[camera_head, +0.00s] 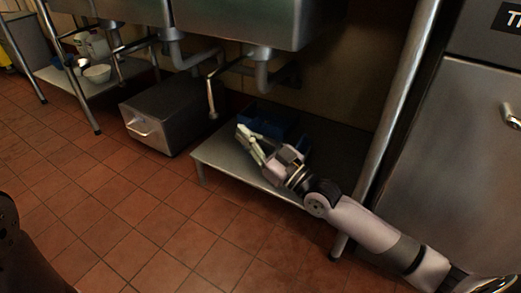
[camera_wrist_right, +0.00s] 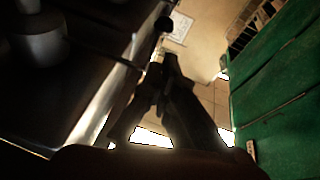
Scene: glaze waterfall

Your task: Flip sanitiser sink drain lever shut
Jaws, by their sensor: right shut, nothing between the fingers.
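A steel sink (camera_head: 240,22) hangs at the top centre of the head view, with a grey drain pipe (camera_head: 263,72) below it. A thin drain lever (camera_head: 212,98) hangs down to the left of this pipe, its end low near the grey box. No label shows which sink is the sanitiser one. My right gripper (camera_head: 243,132) is shut and empty, below and to the right of the lever end, apart from it in the picture. In the right wrist view its dark fingers (camera_wrist_right: 170,65) come together; no lever can be made out there. My left gripper is not in view.
A low steel shelf (camera_head: 222,158) with blue bins (camera_head: 265,118) lies under my right gripper. A grey box (camera_head: 165,110) stands left of it. A steel leg (camera_head: 405,90) and a steel cabinet (camera_head: 480,160) stand right. The tiled floor (camera_head: 130,215) in front is clear.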

